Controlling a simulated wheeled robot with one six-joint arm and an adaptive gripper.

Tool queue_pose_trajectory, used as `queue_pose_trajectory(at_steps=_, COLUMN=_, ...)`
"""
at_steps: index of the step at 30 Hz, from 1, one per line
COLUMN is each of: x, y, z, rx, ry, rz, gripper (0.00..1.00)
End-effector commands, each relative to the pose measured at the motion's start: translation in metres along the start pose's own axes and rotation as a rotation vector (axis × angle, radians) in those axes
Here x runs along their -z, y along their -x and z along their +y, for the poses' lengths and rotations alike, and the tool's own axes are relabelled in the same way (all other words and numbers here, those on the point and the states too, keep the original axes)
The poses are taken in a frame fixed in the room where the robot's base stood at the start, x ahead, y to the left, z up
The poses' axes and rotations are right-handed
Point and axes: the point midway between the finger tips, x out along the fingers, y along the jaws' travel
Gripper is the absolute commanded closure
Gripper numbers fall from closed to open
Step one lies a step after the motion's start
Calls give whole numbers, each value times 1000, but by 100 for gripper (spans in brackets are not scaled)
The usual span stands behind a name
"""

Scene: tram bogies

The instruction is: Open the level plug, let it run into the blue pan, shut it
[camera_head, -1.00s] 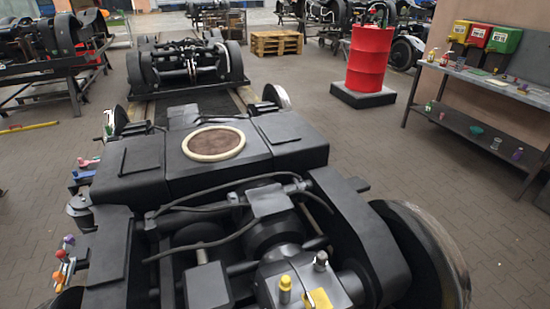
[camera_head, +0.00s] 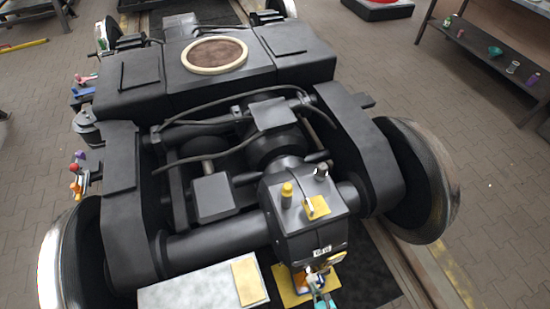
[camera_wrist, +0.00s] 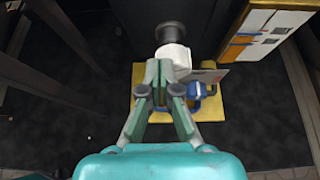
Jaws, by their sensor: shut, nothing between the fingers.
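My gripper (camera_wrist: 159,66) is shut and empty in the wrist view, its two fingers together. Just beyond the fingertips is a pale block with a dark round knob (camera_wrist: 169,32). I cannot tell whether that is the level plug, or whether my fingers touch it. Below and to the right, a blue object (camera_wrist: 207,106) sits on a yellow mat (camera_wrist: 144,112); it is partly hidden by my fingers, and I cannot tell if it is the pan. In the head view the gearbox (camera_head: 300,225) carries a yellow-topped fitting (camera_head: 287,190) and a grey one (camera_head: 320,170).
The bogie frame (camera_head: 120,200) with wheels (camera_head: 420,180) on both sides surrounds the gearbox. A shelf bench (camera_head: 490,60) is at the back right.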

Motion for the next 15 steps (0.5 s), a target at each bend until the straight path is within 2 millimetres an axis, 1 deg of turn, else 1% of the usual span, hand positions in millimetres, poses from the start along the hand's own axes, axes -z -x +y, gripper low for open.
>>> queue_pose_trajectory(at_steps=3, x=-4, y=-9, z=1, rx=-3, ry=1, rz=0, gripper=100)
queue_pose_trajectory(at_steps=6, x=-7, y=-14, z=0, rx=-1, ry=0, rz=0, gripper=100)
queue_pose_trajectory(at_steps=15, x=-8, y=-16, z=0, rx=0, ry=0, rz=1, gripper=100)
